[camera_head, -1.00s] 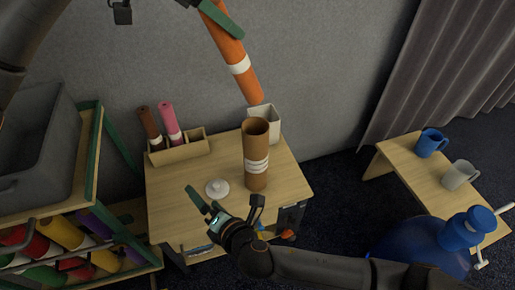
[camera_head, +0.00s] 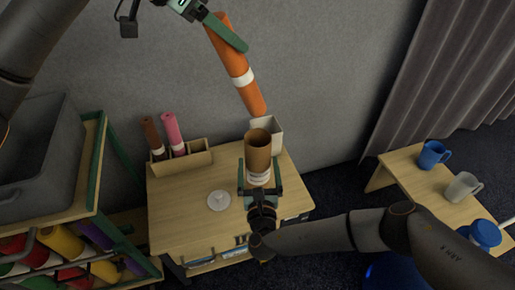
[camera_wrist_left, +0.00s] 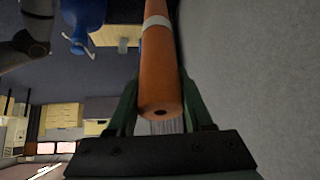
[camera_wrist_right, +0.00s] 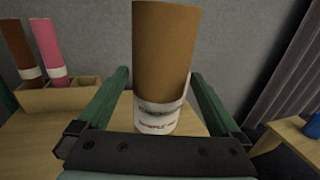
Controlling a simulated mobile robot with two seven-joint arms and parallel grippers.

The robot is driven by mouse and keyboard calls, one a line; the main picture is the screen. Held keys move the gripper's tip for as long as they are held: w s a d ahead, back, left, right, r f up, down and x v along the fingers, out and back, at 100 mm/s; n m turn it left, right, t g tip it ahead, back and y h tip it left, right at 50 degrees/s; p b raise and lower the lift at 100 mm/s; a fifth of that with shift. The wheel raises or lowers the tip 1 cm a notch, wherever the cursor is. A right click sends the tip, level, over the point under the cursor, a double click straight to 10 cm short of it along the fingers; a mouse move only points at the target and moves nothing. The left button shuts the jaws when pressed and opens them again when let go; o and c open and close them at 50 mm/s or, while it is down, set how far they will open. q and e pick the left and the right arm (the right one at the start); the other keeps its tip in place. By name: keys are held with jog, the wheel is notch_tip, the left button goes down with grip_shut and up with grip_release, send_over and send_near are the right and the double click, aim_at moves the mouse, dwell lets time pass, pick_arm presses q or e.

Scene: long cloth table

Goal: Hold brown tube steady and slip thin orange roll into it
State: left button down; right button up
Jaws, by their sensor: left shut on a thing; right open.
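The brown tube (camera_head: 258,152) stands upright on the small wooden table, its open end up and a white label low on it. My right gripper (camera_head: 261,188) is open, with one finger on each side of the tube; in the right wrist view the tube (camera_wrist_right: 165,55) stands between the spread green fingers. The thin orange roll (camera_head: 238,72) has a white band and hangs tilted, its lower end above and close to the tube's mouth. My left gripper (camera_head: 212,28) is shut on its upper part; the left wrist view shows the roll (camera_wrist_left: 161,70) between the fingers.
A white square container (camera_head: 268,130) stands behind the tube. A wooden holder (camera_head: 182,160) with brown and pink rolls is at the table's back left. A white round lid-like object (camera_head: 218,200) lies left of the tube. A shelf with several rolls stands at left.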

jog(key=w, duration=0.7)
jog(key=shift+a, duration=0.2)
jog(key=shift+c, duration=0.2)
